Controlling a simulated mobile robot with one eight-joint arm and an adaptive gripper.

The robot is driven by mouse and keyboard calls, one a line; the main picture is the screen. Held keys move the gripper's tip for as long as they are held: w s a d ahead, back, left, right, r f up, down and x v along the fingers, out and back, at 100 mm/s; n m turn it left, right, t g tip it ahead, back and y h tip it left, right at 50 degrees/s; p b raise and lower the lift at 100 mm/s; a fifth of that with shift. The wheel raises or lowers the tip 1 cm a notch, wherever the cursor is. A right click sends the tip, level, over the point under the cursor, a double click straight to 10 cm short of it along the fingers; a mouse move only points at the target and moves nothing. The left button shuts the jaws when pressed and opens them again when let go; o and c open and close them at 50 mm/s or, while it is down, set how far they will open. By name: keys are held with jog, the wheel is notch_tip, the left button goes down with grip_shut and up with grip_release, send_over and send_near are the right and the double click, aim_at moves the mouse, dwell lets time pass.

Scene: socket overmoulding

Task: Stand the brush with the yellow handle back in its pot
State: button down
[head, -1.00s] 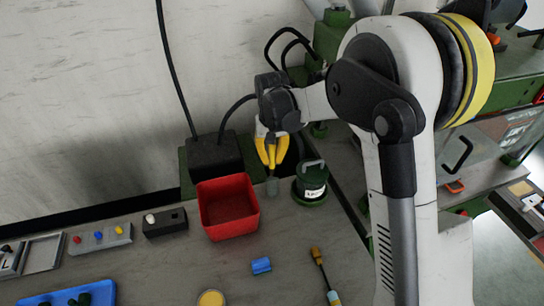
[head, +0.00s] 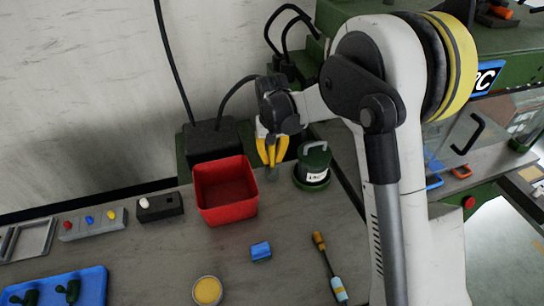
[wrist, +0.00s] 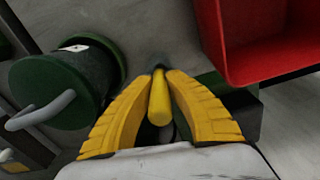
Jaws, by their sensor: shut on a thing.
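My gripper (head: 271,160) is shut on the brush with the yellow handle and holds it between its yellow fingers. In the wrist view the handle (wrist: 159,102) shows end-on between the fingertips. The brush's grey-green lower end (head: 272,173) points down below the fingers in the head view; I cannot tell whether it touches the bench. A dark green pot (head: 312,168) with a grey handle and a white label stands just right of the gripper. It shows at upper left in the wrist view (wrist: 62,92). The brush is outside this pot, beside it.
A red bin (head: 225,190) stands close left of the gripper. A blue block (head: 260,250), a round yellow-filled dish (head: 207,290) and an orange-and-blue handled tool (head: 328,268) lie in front. A button panel (head: 92,224) and a blue tray (head: 60,290) are at left.

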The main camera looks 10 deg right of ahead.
dwell(0.4)
jog(key=c, duration=1.4)
grip_release()
jog(key=r, duration=1.2)
jog(key=shift+s, duration=0.2)
